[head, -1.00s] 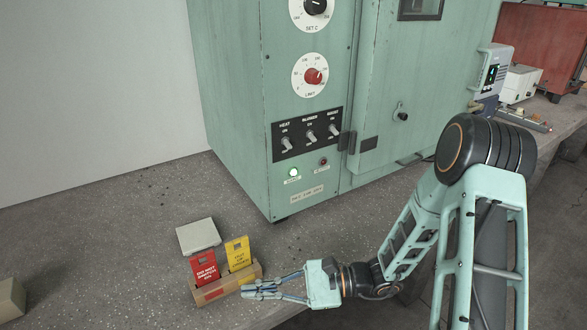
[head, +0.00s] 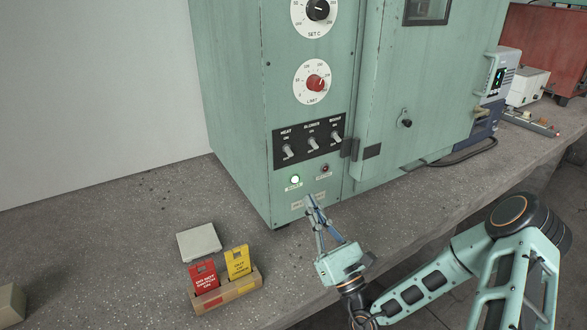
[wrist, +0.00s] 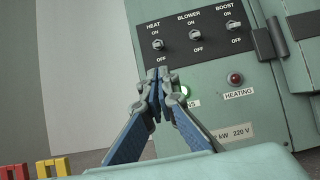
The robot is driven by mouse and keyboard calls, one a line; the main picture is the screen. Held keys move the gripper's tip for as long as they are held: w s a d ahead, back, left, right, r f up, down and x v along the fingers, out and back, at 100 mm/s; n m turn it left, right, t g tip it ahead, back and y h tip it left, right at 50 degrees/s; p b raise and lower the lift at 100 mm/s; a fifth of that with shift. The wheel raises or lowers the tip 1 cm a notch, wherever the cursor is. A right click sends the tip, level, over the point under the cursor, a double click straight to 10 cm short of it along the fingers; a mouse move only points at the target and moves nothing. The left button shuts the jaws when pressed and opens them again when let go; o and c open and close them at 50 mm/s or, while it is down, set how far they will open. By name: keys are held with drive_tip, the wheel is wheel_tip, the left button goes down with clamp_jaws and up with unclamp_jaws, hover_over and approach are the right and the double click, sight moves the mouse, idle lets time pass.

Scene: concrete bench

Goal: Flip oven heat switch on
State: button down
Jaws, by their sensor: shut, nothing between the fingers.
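The heat switch (head: 288,151) is the leftmost toggle on the oven's black panel (head: 310,143). Its lever seems to point down toward OFF, like the two beside it. It also shows in the wrist view (wrist: 159,45), just above my fingertips. My gripper (head: 311,199) is shut and empty, in front of the oven's lower front, below the panel. The red heating lamp (wrist: 235,79) looks unlit. The green lamp (head: 295,180) glows.
Blower (head: 312,143) and boost (head: 336,137) toggles sit right of the heat switch. A red limit dial (head: 315,83) is above. A wooden holder (head: 228,292) with red and yellow tags and a pale square block (head: 199,241) lie on the bench at left.

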sight(285, 152)
drive_tip(key=x, duration=1)
drive_tip(key=shift+a, duration=0.1)
drive_tip(key=shift+r, duration=0.1)
drive_tip(key=shift+s+g+p, duration=0.15)
drive_tip(key=shift+g+p, duration=0.15)
drive_tip(key=shift+p, duration=0.45)
